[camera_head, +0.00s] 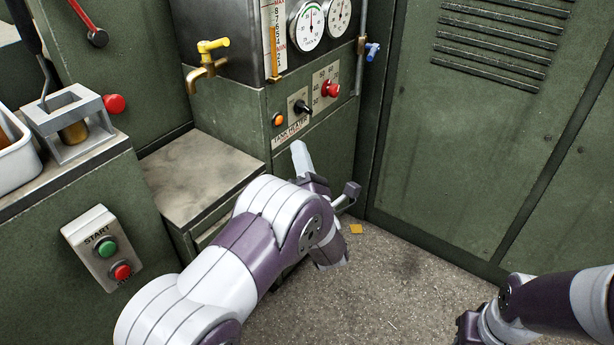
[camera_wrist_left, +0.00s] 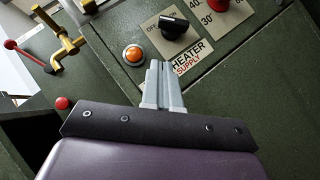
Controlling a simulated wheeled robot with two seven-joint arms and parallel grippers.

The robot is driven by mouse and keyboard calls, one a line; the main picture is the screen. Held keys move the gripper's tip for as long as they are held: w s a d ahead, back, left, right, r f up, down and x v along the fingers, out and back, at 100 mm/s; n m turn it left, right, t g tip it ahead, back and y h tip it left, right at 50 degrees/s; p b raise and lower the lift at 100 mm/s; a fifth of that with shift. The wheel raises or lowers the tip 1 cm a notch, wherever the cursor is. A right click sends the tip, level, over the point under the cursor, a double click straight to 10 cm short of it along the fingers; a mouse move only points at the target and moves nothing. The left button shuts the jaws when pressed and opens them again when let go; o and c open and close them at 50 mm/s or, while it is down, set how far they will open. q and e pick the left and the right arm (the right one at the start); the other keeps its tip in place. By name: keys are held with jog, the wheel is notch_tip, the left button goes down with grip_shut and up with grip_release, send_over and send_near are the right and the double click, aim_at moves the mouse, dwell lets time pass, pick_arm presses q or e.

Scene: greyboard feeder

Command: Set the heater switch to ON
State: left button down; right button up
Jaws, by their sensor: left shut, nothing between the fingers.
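The heater switch (camera_head: 301,107) is a black rotary knob on a light plate on the green cabinet front. It also shows at the top of the left wrist view (camera_wrist_left: 174,27). The heater supply label (camera_wrist_left: 192,56) is below it, partly covered by my fingers. I cannot tell the knob's setting for sure. An orange lamp (camera_head: 278,119) sits to its left, also in the left wrist view (camera_wrist_left: 134,55). My left gripper (camera_head: 300,152) is shut and empty, its pale fingers below the knob and apart from it. My right gripper (camera_head: 467,328) shows only partly at the bottom right.
A red knob (camera_head: 330,88) on a numbered plate is right of the switch. A yellow-handled brass tap (camera_head: 207,64) and dial gauges (camera_head: 308,25) are above. A low metal ledge (camera_head: 200,175) stands left of my left arm. A START box (camera_head: 102,248) is lower left.

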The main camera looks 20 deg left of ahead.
aim_at(300, 109)
pick_arm(q)
jog(key=w+r, duration=0.1)
jog(key=w+r+b, duration=0.2)
jog(key=w, duration=0.1)
jog(key=shift+a+r, duration=0.2)
jog(key=shift+a, duration=0.05)
jog(key=shift+w+d+r, duration=0.1)
jog(key=shift+w+r, duration=0.2)
jog(key=shift+r, duration=0.1)
jog(key=shift+r+m+h+p, duration=0.15)
jog(key=shift+m+h+p, duration=0.35)
jog(key=shift+p, duration=0.05)
jog(key=shift+s+r, duration=0.1)
